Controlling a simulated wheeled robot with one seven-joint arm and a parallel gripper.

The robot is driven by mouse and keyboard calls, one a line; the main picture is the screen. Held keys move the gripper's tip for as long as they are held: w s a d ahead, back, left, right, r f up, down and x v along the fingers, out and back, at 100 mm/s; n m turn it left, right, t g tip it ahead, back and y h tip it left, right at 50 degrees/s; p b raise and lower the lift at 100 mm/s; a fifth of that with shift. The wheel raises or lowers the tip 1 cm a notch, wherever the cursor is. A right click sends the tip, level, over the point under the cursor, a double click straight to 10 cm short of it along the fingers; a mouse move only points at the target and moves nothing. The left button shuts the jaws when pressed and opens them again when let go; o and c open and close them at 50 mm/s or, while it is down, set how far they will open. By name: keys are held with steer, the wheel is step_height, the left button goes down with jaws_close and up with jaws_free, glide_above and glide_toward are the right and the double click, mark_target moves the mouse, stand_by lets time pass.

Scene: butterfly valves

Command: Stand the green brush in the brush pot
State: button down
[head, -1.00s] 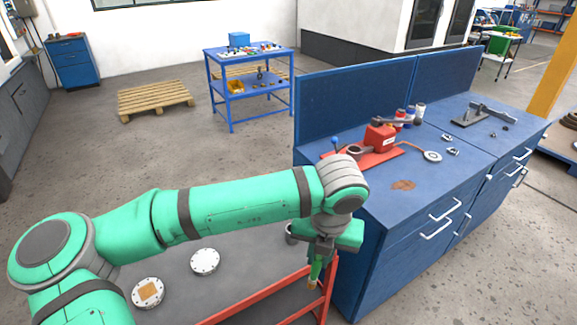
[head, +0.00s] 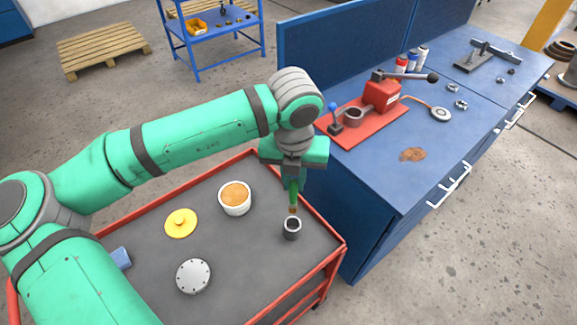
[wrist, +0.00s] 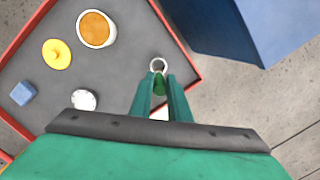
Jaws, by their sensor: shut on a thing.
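My gripper (head: 294,178) is shut on the green brush (head: 293,196) and points down over the cart. The brush hangs roughly upright with its brownish end lowest. The brush pot (head: 292,230), a small dark cup with a pale rim, stands on the cart just below the brush. The brush's lower end appears just above the rim, apart from it. In the wrist view the brush (wrist: 160,84) shows between the fingers (wrist: 161,92), with the pot's ring-shaped rim (wrist: 158,65) just beyond it. The upper brush is hidden by the gripper.
The red-edged cart (head: 240,290) also holds a white tub with orange contents (head: 235,197), a yellow disc (head: 180,223), a grey flange (head: 193,276) and a blue block (head: 121,258). The blue workbench (head: 385,190) stands close on the right.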

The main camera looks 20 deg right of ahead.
mark_target(293, 205)
steer(key=shift+f, duration=5.55)
steer(key=c, duration=1.6)
jaws_free()
steer(key=r, duration=0.7)
steer(key=s+r, duration=0.1)
steer(key=r, duration=0.2)
steer(key=shift+s+a+r, duration=0.1)
steer(key=shift+a+r, duration=0.2)
